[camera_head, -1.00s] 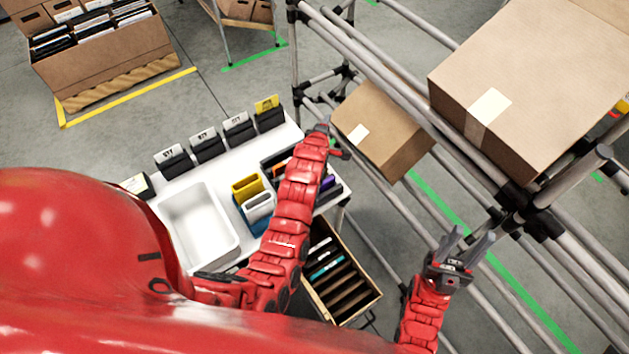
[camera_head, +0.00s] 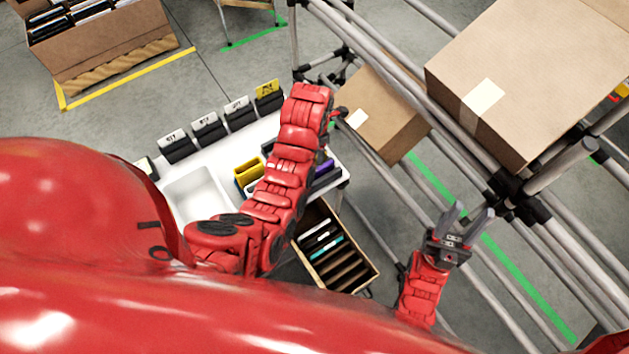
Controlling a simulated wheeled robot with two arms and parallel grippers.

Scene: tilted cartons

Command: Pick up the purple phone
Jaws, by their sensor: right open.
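A small purple item (camera_head: 325,167), likely the purple phone, shows at the right end of the white table, partly hidden behind my left arm. It sits in a dark holder there. My left arm crosses over the table. Its gripper is mostly hidden behind the arm; only a small red and dark part shows near the arm's far end, so its fingers cannot be made out. My right gripper (camera_head: 467,216) is open and empty, its two grey fingers pointing up, off to the right of the table and well apart from the purple item.
The white table (camera_head: 221,157) holds a white bin (camera_head: 199,197), a yellow holder (camera_head: 248,172) and several dark labelled stands along its far edge. A slotted wooden crate (camera_head: 355,283) is below it. A pipe rack with cartons (camera_head: 530,80) stands close on the right.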

